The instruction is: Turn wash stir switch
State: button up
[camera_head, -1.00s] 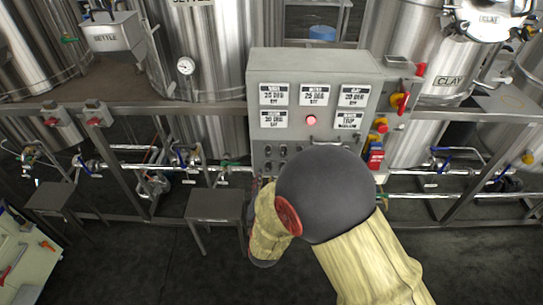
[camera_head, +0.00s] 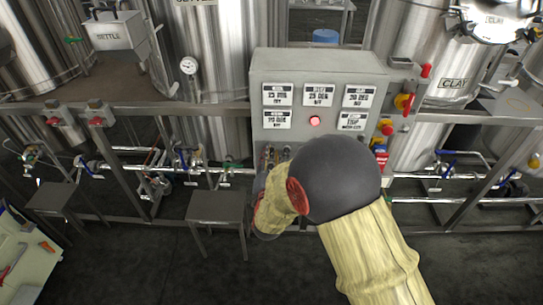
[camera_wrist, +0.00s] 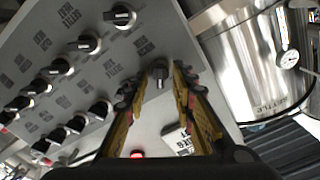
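The grey control panel (camera_head: 350,65) stands in the middle of the head view, with white display labels and a lit red lamp. In the wrist view its face (camera_wrist: 75,90) shows several black rotary switches at a slant. One switch (camera_wrist: 158,72) lies between the tips of my gripper (camera_wrist: 157,84). The fingers are open, one on each side of this switch; I cannot tell whether they touch it. The switch labels are too blurred and turned to read surely, so I cannot tell which is the wash stir switch. In the head view my arm hides my gripper and most of the lower panel.
Steel tanks, one marked CLAY (camera_head: 453,83), stand behind the panel. Pipes with blue valve handles (camera_head: 184,160) run below. A small grey table (camera_head: 215,207) stands left of my arm.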

jog(key=c, duration=0.3)
grip_shut()
jog(key=shift+n, duration=0.4)
jog(key=n, duration=0.5)
jog(key=shift+a+r+n+p, duration=0.1)
jog(key=shift+a+n+p, duration=0.05)
jog(key=shift+n+p, duration=0.2)
jog(key=n+p, duration=0.1)
jog(key=n, duration=0.4)
jog(key=shift+a+p, duration=0.15)
jog(key=shift+p, duration=0.15)
jog(key=shift+n, duration=0.35)
jog(key=shift+o, duration=1.5)
grip_release()
